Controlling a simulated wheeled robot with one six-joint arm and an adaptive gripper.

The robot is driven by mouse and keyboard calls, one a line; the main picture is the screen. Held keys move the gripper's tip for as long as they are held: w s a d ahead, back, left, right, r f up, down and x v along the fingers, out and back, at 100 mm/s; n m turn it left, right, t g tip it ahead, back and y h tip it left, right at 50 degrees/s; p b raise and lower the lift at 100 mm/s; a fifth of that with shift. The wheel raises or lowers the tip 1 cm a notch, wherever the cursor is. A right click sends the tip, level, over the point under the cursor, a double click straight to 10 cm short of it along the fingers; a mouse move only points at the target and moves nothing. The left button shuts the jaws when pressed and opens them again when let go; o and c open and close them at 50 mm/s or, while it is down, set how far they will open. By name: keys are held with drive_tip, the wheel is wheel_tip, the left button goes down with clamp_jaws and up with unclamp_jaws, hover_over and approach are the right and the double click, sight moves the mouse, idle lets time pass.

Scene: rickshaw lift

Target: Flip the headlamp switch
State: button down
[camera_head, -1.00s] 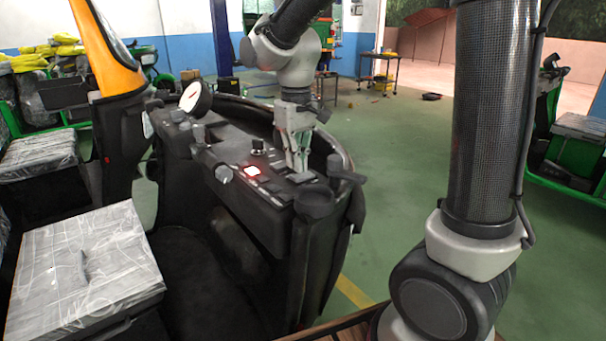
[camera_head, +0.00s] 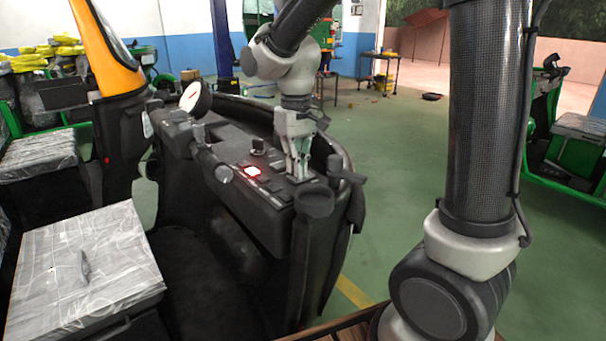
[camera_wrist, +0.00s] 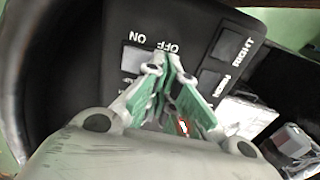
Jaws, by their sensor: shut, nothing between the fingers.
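The black dashboard panel (camera_head: 235,205) of the rickshaw is in the head view, with a row of switches along its top. My gripper (camera_head: 298,178) points down at the right end of that row, its fingers closed together and empty. In the wrist view my gripper (camera_wrist: 168,58) has its tips at the ON and OFF lettering, which reads upside down. A light grey switch (camera_wrist: 134,60) is beside the tips, partly hidden by the fingers. No headlamp label is readable, and I cannot tell whether the tips touch the panel.
A red-lit switch (camera_head: 252,171) and a black knob (camera_head: 258,146) are left of my gripper. Switches marked RIGHT (camera_wrist: 228,45) and HORN (camera_wrist: 208,82) are at right in the wrist view.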

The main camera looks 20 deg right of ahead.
drive_tip(key=shift+f, duration=0.35)
drive_tip(key=shift+r, duration=3.55)
drive_tip(key=s+d+r+m+t, duration=0.1)
drive_tip(key=s+d+m+t, duration=0.2)
drive_tip(key=s+d, duration=1.2)
drive_tip(key=s+t, duration=0.1)
drive_tip(key=s, duration=0.3)
drive_tip(key=shift+m, duration=0.3)
drive_tip(key=shift+a+r, duration=0.1)
drive_tip(key=shift+a, duration=0.05)
